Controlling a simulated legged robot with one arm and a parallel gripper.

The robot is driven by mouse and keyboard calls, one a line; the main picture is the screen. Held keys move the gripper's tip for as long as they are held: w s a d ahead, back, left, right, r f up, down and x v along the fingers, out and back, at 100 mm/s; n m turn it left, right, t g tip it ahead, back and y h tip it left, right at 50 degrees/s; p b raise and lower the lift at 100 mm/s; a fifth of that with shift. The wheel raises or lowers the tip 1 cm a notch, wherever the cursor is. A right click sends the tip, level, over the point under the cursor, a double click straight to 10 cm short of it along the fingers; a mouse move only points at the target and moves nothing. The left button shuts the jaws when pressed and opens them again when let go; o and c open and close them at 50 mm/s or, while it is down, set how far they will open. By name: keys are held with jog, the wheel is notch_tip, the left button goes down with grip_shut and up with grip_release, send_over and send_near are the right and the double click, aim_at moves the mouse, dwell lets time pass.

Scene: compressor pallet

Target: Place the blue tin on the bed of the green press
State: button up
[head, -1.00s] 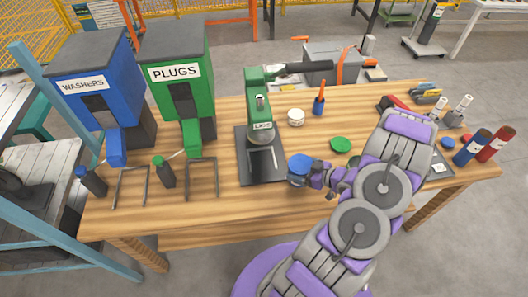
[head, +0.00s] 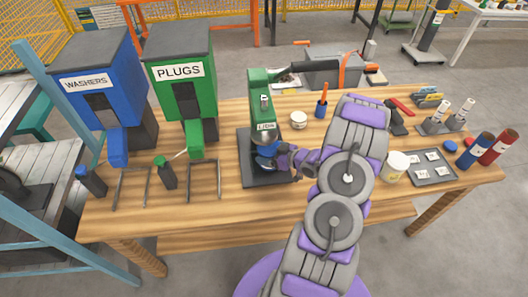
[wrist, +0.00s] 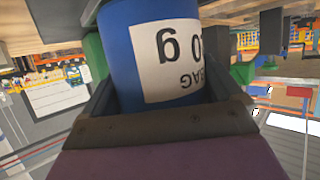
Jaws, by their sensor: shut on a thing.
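The green press (head: 259,88) stands at the middle of the wooden table, with a dark flat bed (head: 262,178) and a ram above it. My gripper (head: 272,153) is over the press bed, under the ram. It is shut on the blue tin (head: 264,148), which is mostly hidden by the gripper in the head view. In the wrist view the blue tin (wrist: 122,60) fills the jaws and shows a white label. I cannot tell whether the tin touches the bed.
Blue washers (head: 95,85) and green plugs (head: 180,80) dispensers stand at left. A white tub (head: 298,119) and a blue pen cup (head: 320,108) are right of the press. A cream tub (head: 396,166) and a grey tray (head: 432,168) lie further right, beyond my arm.

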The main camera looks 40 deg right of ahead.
jog(key=w, duration=0.3)
jog(key=shift+a+f, duration=0.1)
jog(key=shift+a, duration=0.15)
jog(key=shift+d+f+b, duration=0.25)
jog(key=shift+f+b, duration=0.15)
jog(key=shift+f, duration=0.4)
jog(key=shift+a, duration=0.1)
jog(key=shift+a, duration=0.15)
jog(key=o, duration=0.7)
jog(key=shift+o, duration=0.2)
jog(key=shift+s+d+r, duration=0.1)
jog(key=shift+s+d, duration=0.1)
jog(key=shift+d, duration=0.05)
jog(key=p+v, duration=0.2)
jog(key=v, duration=0.9)
jog(key=shift+s, duration=0.35)
